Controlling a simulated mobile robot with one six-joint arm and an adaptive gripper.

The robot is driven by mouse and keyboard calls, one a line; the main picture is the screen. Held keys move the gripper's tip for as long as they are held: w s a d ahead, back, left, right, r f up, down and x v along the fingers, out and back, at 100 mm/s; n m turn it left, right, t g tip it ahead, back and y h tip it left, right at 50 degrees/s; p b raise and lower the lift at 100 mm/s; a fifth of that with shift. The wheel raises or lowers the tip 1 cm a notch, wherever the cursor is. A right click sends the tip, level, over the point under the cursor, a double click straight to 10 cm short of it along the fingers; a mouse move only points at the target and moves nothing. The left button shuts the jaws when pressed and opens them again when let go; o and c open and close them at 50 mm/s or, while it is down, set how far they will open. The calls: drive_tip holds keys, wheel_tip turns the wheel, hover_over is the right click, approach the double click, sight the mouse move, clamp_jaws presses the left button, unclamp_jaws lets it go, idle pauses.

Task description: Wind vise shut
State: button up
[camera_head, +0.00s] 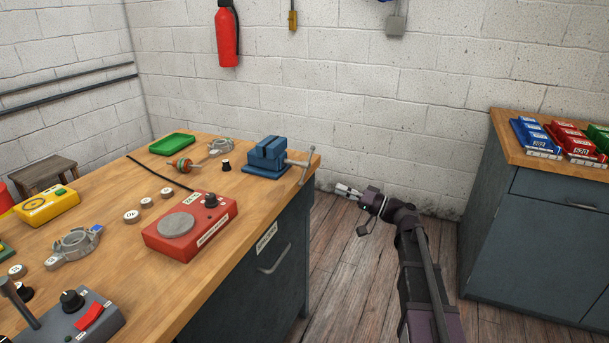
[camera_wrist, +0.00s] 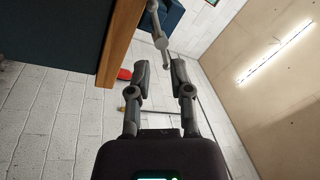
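The blue vise (camera_head: 266,155) sits at the far right corner of the wooden bench. Its grey screw and crossbar handle (camera_head: 305,168) stick out past the bench's right edge. A gap shows between the jaws. My gripper (camera_head: 347,190) is off the bench to the right of the handle, apart from it. In the wrist view my gripper (camera_wrist: 160,72) is open, with nothing between its two fingers. The grey handle (camera_wrist: 159,32) is ahead of the fingertips, and part of the blue vise (camera_wrist: 172,14) shows behind it at the top edge.
The bench (camera_head: 185,290) holds a red tester box (camera_head: 190,228), a small black knob (camera_head: 226,165) and a grey ring part (camera_head: 220,147) near the vise. A cabinet (camera_head: 535,230) with coloured boxes stands at right. The floor between is clear.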

sight(303, 175)
drive_tip(key=p+x, duration=0.2)
drive_tip(key=x, duration=1)
drive_tip(key=shift+a, duration=0.15)
clamp_jaws()
